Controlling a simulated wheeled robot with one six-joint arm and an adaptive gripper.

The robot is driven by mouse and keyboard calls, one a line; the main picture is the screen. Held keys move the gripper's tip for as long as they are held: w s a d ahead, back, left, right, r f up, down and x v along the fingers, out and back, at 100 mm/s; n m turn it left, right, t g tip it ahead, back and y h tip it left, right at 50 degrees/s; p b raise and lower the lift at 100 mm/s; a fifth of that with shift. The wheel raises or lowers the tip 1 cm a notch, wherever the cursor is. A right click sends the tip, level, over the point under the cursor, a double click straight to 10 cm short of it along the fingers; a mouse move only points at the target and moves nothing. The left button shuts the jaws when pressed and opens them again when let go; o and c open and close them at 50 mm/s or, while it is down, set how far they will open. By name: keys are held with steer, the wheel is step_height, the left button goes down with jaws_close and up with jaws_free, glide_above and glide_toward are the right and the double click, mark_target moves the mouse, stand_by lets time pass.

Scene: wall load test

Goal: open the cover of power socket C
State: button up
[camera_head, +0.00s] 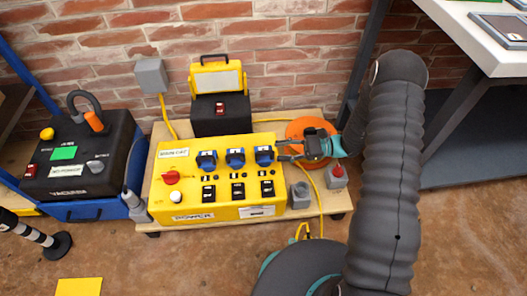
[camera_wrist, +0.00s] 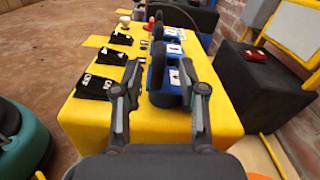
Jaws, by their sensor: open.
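The yellow power box (camera_head: 222,208) has a row of three blue sockets with dark parts along its top. The rightmost socket (camera_head: 264,155) is nearest my gripper (camera_head: 281,150); its letter is too small to read, so I cannot confirm it is C. In the wrist view, the nearest blue socket (camera_wrist: 173,78) lies ahead, between and beyond the fingers of my open gripper (camera_wrist: 160,68). A dark upright part (camera_wrist: 157,66) stands on its left side. I cannot tell whether the fingers touch it, or whether its cover is shut.
Black switches (camera_wrist: 96,86) line the box's left side in the wrist view. A black box with a red switch (camera_head: 220,112) and a yellow lamp (camera_head: 217,78) stand behind. An orange disc (camera_head: 300,128) and a grey block (camera_head: 300,195) lie close to the right.

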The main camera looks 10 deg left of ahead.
mark_target(268, 152)
steer(key=x, duration=0.6)
steer(key=shift+s+a, duration=0.1)
steer(key=shift+a, duration=0.15)
jaws_close()
